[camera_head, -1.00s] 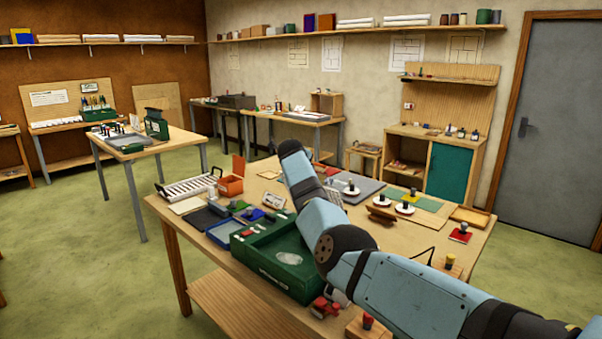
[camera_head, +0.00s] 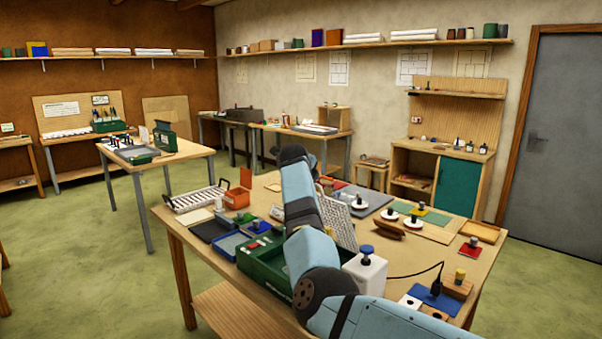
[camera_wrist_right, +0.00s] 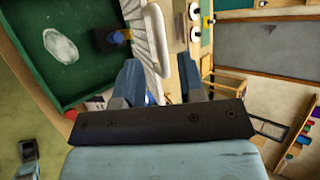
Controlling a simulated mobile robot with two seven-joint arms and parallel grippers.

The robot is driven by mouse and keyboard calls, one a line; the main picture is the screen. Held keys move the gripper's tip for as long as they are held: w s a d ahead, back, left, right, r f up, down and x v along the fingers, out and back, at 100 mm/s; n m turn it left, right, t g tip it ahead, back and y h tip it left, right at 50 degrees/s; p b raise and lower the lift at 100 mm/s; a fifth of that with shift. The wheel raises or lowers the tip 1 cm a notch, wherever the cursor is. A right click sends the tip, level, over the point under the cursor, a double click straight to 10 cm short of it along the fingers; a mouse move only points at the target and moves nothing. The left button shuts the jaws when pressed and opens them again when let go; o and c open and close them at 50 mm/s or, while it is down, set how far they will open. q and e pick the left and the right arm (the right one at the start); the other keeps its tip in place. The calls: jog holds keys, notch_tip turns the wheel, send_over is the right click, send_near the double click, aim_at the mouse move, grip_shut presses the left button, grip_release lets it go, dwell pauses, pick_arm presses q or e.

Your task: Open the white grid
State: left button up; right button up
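The white grid (camera_head: 340,222) stands steeply tilted at the right side of the green box (camera_head: 258,262) in the head view, partly hidden by my right arm. In the right wrist view the grid (camera_wrist_right: 150,38) shows nearly edge-on beside the green box (camera_wrist_right: 30,55), whose floor carries a pale oval patch. My right gripper (camera_wrist_right: 165,82) has its fingers apart. The grid's lower end reaches to the left finger, and I cannot tell whether they touch. In the head view my right gripper is hidden behind its own arm. My left gripper is in no view.
A white bottle with a blue top (camera_head: 366,268) stands close right of my arm. A slatted white rack (camera_head: 194,197) and an orange box (camera_head: 237,198) sit at the table's left. Stamps and coloured pads crowd the right side.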

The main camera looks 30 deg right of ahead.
jog(key=b+v, duration=0.1)
jog(key=v, duration=0.7)
jog(key=shift+r+b, duration=0.15)
jog(key=shift+b, duration=0.2)
jog(key=shift+s, duration=0.1)
